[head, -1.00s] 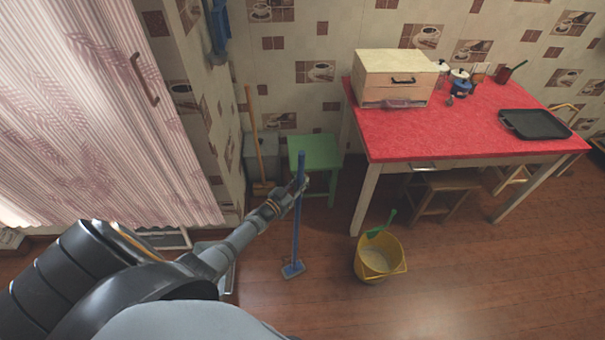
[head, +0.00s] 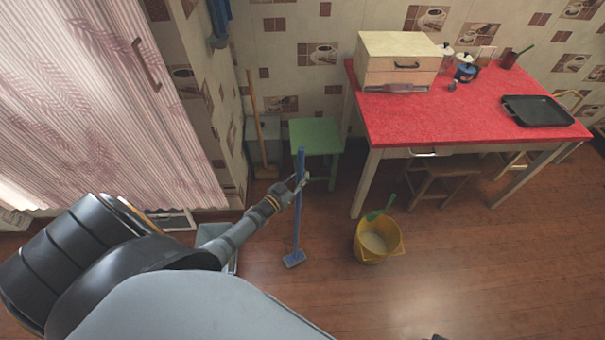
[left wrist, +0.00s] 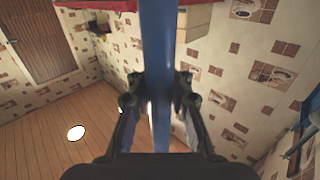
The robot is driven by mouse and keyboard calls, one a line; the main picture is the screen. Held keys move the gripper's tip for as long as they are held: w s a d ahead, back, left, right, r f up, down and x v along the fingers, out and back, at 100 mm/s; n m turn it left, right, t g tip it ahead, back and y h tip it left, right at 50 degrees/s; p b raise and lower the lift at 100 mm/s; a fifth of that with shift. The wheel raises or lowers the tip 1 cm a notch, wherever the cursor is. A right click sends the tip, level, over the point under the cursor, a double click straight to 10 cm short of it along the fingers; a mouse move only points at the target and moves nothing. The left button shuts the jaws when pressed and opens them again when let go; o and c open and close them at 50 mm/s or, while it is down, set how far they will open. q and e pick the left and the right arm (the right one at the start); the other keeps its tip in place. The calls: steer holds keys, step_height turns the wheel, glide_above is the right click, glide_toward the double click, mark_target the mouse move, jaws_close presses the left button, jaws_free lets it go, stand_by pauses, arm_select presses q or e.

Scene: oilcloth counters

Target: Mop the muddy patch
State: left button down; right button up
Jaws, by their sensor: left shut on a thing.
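A blue mop (head: 297,225) stands nearly upright, its flat head (head: 294,259) at or just above the wooden floor. My left gripper (head: 299,182) is shut on the upper part of its handle. In the left wrist view the blue handle (left wrist: 158,60) runs between the fingers of the gripper (left wrist: 160,100). No muddy patch can be made out in these views.
A yellow bucket (head: 366,250) with a green-handled tool (head: 382,207) stands right of the mop. A green stool (head: 316,136), a broom (head: 257,120) and a red-topped table (head: 440,118) stand behind. The floor at lower right is clear.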

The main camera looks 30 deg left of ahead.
arm_select(q)
steer(key=shift+r, duration=0.1)
steer(key=s, duration=0.1)
steer(key=s+d+p, duration=0.1)
steer(key=s, duration=0.2)
steer(key=shift+s+d+p, duration=0.1)
steer(key=shift+d+p, duration=0.3)
steer(key=s, duration=0.1)
steer(key=s+d+p, duration=0.1)
steer(key=s, duration=0.2)
steer(key=shift+d+p, duration=0.35)
steer(key=shift+p, duration=0.05)
steer(key=shift+s+d+f+p, duration=0.1)
steer(key=shift+s+d+p, duration=0.15)
steer(key=shift+s, duration=0.9)
steer(key=shift+s+d+f+p, duration=0.15)
steer(key=shift+s+p, duration=0.1)
steer(key=shift+s, duration=0.85)
